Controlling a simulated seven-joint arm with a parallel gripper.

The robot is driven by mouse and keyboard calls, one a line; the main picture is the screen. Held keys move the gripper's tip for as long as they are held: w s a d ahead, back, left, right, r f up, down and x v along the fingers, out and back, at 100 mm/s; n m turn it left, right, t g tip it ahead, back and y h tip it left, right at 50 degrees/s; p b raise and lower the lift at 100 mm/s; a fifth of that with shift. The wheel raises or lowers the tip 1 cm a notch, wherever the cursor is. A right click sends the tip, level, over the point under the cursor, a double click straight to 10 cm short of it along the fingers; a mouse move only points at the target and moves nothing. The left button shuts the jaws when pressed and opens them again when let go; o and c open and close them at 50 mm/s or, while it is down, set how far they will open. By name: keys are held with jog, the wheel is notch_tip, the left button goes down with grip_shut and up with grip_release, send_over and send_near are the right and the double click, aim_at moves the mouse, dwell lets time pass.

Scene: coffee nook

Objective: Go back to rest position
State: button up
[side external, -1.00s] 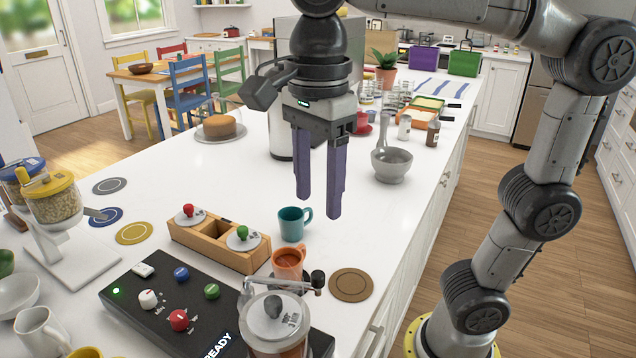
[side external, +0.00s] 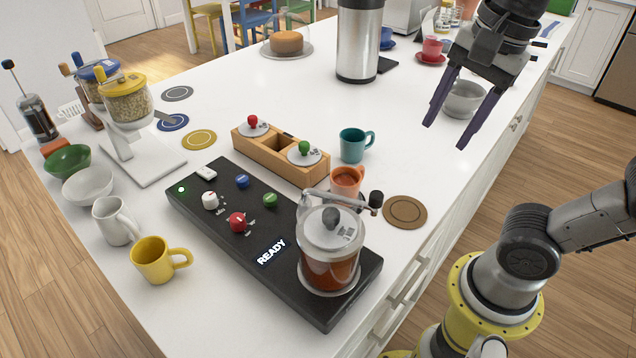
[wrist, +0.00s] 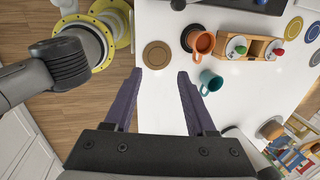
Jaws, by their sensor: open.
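My gripper (side external: 448,122) is open and empty in the side external view. It hangs in the air over the right edge of the counter, in front of the grey mortar bowl (side external: 462,100). In the wrist view, my gripper's two dark purple fingers (wrist: 160,80) are spread apart with only counter and floor below them. The teal mug (side external: 353,146) stands on the counter to the left of the gripper. The orange mug (side external: 346,181) with brown contents stands nearer the camera. The teal mug also shows in the wrist view (wrist: 211,81), right of the fingers.
A black READY panel (side external: 290,225) carries a glass jar (side external: 330,262) with a crank. A wooden holder (side external: 275,160), brown coaster (side external: 405,212), yellow mug (side external: 158,260) and steel canister (side external: 359,45) stand on the counter.

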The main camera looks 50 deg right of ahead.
notch_tip(320, 180, down, 8)
jog(key=d+n+t, duration=0.2)
jog(key=n+t, duration=0.1)
jog(key=n, duration=1.5)
jog(key=shift+d, duration=0.15)
